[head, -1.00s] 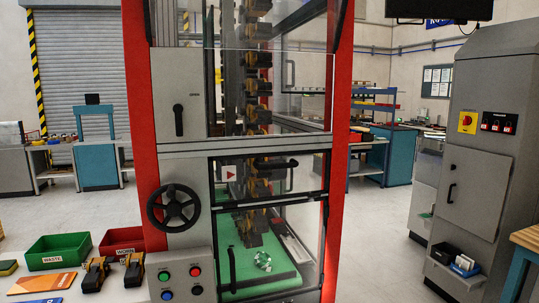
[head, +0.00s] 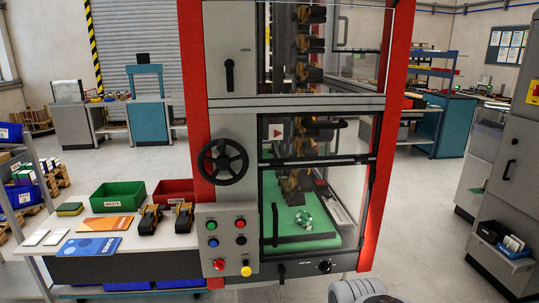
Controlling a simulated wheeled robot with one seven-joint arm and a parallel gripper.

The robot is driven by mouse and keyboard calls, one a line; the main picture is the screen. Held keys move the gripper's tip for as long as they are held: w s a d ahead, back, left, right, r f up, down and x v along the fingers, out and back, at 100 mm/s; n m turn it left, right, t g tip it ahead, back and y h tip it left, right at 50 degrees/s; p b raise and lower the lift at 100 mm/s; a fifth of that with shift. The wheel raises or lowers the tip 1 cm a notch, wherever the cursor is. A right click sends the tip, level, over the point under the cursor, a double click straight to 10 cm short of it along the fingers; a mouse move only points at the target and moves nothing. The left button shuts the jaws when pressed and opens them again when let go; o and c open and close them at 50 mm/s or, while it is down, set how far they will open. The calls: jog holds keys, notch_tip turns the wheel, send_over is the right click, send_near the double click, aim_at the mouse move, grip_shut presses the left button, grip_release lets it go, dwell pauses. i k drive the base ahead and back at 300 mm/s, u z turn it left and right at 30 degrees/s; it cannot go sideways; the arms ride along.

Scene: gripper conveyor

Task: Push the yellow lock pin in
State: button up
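A small yellow round knob (head: 246,270) sticks out at the lower right of the grey control panel (head: 226,254) on the red-framed machine. It is the only yellow knob on the panel and looks like the lock pin. How far it stands out is too small to tell. A red knob (head: 219,265) sits to its left. A light grey rounded part of my own arm shows at the bottom edge, right of the panel and apart from the knob. My gripper's fingers are not in view.
A black handwheel (head: 222,162) is above the panel. A glazed door with a black handle (head: 275,224) covers the green conveyor belt (head: 310,242). A table with green (head: 118,190) and red bins, spare grippers and cards stands left. A grey cabinet (head: 508,165) stands right, with open floor between.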

aim_at(247, 271)
jog(key=k, duration=0.65)
jog(key=u, duration=0.35)
jog(key=i, duration=0.45)
jog(key=u, duration=0.8)
jog(key=i, duration=0.7)
jog(key=u, duration=0.1)
